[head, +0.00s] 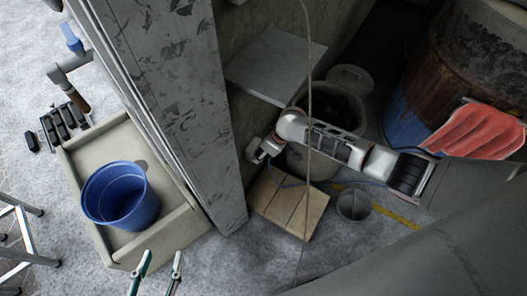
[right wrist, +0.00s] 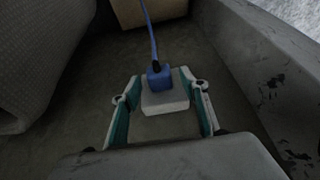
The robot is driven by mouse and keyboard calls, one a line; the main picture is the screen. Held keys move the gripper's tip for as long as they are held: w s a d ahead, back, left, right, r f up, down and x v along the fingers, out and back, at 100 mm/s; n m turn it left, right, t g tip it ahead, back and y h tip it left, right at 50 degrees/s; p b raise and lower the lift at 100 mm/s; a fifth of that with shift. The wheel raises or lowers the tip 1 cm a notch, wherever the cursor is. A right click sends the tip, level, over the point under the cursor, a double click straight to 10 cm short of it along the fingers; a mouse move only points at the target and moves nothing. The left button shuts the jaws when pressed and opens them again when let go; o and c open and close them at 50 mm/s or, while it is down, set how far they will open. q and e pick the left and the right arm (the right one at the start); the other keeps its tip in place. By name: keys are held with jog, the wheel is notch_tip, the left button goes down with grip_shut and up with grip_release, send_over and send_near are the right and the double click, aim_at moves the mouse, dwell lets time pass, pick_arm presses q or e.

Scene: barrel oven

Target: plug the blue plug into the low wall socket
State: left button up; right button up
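In the right wrist view the blue plug (right wrist: 157,78) sits against the face of the white wall socket (right wrist: 166,103). Its blue cord leads up and away from it. Whether it is pushed fully in, I cannot tell. My right gripper (right wrist: 160,82) is open, one finger on each side of the plug and socket, with gaps between. In the head view my right arm reaches from the right to the foot of the grey pillar, where its hand hides the plug. My left gripper (head: 158,269) is open and empty at the bottom of the head view.
A blue bucket (head: 121,198) stands in a stone basin (head: 94,150) at left. A wooden box (head: 288,203) and a small metal bucket (head: 353,205) stand below my right arm. A grey shelf (head: 275,62) juts out above it. A rusty barrel (head: 470,60) stands at right.

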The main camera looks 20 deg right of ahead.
jog(key=v, duration=1.2)
dwell(0.6)
